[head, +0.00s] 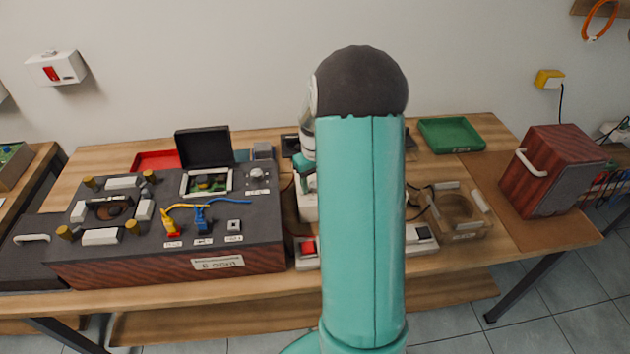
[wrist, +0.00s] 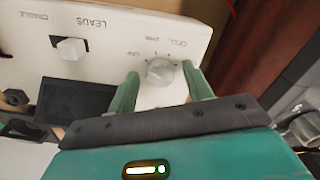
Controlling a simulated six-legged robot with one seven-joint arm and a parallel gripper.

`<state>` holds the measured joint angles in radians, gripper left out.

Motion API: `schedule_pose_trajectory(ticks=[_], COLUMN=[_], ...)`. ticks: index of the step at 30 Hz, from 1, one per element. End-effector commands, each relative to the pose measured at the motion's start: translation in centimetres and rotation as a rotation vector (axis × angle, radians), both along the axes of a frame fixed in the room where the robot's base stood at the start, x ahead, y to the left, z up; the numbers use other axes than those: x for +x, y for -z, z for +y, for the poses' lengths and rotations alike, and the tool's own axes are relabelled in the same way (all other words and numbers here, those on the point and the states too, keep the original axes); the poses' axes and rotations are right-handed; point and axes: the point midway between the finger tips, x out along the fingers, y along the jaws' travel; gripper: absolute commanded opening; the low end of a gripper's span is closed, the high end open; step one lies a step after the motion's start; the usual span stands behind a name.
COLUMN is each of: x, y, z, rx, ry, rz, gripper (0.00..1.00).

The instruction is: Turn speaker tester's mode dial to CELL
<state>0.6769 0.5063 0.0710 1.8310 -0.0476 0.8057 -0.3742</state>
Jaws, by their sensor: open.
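The speaker tester (wrist: 115,35) shows as a white panel in the wrist view, its lettering upside down. Its round grey-white mode dial (wrist: 161,71) sits below the CELL label, with other markings around it. I cannot read clearly where its pointer stands. My gripper (wrist: 160,75) is open, with one green finger on each side of the dial; I cannot tell whether they touch it. In the head view my teal arm hides the dial and most of the tester; pale parts (head: 307,208) show to the arm's left.
A white switch knob (wrist: 71,48) and dark screen (wrist: 75,100) are close by on the panel. In the head view, a wood-sided console (head: 165,270) stands left; a clear tray (head: 466,233), green tray (head: 450,134) and wooden speaker box (head: 550,165) lie right.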

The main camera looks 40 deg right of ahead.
Motion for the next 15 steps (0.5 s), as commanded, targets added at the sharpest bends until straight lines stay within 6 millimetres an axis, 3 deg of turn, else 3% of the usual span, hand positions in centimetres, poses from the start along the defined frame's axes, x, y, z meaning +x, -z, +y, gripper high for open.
schedule_pose_trajectory(ticks=[1,7,15], x=[0.00,-0.01,0.00], y=[-0.01,-0.03,-0.05], z=[0.00,-0.01,0.00], rx=[0.000,0.000,0.000], ry=[0.000,0.000,0.016], rz=[0.000,0.000,0.000], gripper=[0.45,0.06,0.06])
